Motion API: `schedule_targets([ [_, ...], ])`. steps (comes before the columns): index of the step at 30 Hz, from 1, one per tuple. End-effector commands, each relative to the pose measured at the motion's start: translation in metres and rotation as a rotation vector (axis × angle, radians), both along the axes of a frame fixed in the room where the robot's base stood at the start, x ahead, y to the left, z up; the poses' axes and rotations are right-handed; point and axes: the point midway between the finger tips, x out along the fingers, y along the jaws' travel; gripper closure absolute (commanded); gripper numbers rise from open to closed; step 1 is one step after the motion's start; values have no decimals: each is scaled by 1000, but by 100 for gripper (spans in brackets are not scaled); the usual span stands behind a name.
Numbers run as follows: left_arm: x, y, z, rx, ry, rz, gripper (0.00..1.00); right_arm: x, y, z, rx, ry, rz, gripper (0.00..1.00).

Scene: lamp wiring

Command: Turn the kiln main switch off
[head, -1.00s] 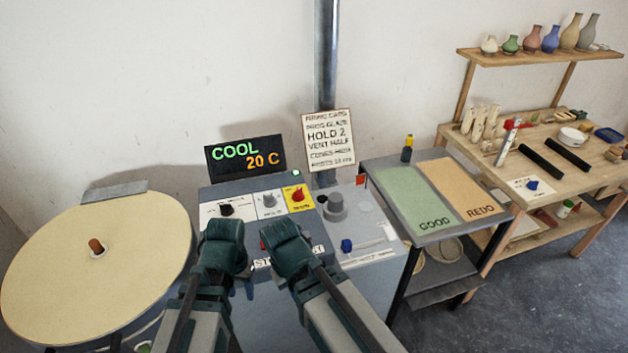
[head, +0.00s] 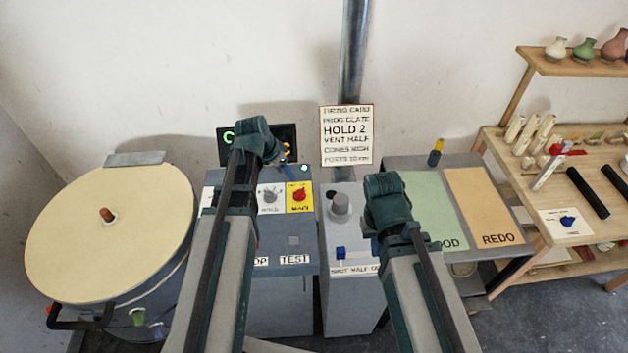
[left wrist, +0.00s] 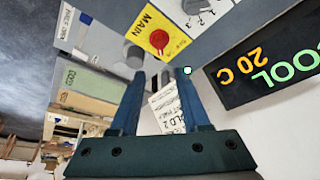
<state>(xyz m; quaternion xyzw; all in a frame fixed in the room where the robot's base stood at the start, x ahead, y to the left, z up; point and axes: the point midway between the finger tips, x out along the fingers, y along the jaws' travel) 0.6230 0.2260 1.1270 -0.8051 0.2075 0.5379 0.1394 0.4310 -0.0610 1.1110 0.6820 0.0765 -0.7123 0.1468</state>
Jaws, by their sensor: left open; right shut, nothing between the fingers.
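The kiln main switch is a red knob (head: 299,196) on a yellow plate at the back right of the control panel. In the left wrist view the red knob (left wrist: 159,39) sits on the yellow plate marked MAIN (left wrist: 150,22). My left gripper (head: 283,158) is above the panel's back edge, behind the knob and apart from it. In the left wrist view its fingers (left wrist: 160,76) are open, with nothing held. My right gripper (head: 373,236) is shut and empty, right of the panel near the vent slider; its fingertips are mostly hidden.
The display (head: 228,148) is partly hidden by my left gripper; in the left wrist view it reads COOL 20 C (left wrist: 268,65). A grey knob (head: 269,197) is left of the switch. A grey peg (head: 340,204) and blue slider (head: 341,252) are to the right. The round kiln lid (head: 80,235) is left.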

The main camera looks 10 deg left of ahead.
Motion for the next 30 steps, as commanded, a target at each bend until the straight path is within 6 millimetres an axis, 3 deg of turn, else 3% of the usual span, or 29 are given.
schedule_targets([
  [11,4,-3,-15,0,1,-1,54,0,0,-15,-1,0,2,100],
  [30,35,-20,-103,0,1,-1,54,0,0,-102,-2,1,15,100],
])
